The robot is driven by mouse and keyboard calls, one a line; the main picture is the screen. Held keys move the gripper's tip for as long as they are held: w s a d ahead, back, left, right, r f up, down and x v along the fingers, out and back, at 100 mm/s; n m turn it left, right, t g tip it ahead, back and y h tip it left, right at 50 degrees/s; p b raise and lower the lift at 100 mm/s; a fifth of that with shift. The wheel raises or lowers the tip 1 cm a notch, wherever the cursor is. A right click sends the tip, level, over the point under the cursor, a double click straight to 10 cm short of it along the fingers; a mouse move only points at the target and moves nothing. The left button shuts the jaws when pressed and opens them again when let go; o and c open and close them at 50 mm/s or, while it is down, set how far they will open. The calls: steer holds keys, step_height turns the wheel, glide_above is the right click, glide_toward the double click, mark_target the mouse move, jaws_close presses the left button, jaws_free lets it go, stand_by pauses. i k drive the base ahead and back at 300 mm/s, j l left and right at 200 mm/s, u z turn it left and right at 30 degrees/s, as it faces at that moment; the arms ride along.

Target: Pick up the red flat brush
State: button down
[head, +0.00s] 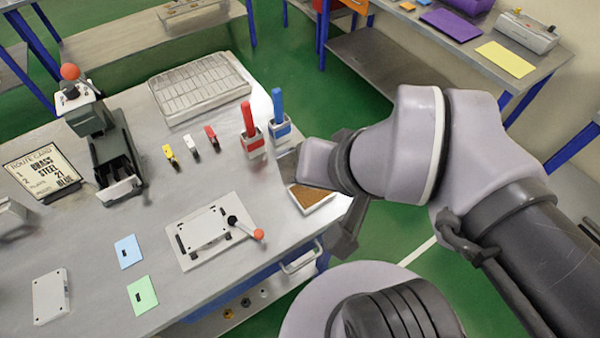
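The red flat brush (248,119) appears to be the tall red handle standing upright in a small red-and-white holder near the right edge of the grey workbench (195,265). Its lower end is hidden in the holder. A similar blue-handled one (278,104) stands in a blue holder just right of it. My gripper (344,236) is at the end of my arm, right of the brush and near the bench's right edge, apart from the brush. Its fingers are mostly hidden by my wrist, so its opening does not show.
Small yellow, white and red pieces (211,136) lie left of the brush. A grey gridded tray (198,87) is behind it. A plate with a ball-ended lever (205,230) is in front. A brown-topped tray (311,197) lies near my wrist. A black press (110,150) stands left.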

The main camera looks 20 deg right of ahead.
mark_target(248, 118)
steer(key=j+u, duration=0.25)
steer(key=u, duration=0.15)
steer(key=i+j+u, duration=0.1)
steer(key=j+u, duration=0.4)
steer(key=u, duration=0.25)
steer(key=i, duration=0.05)
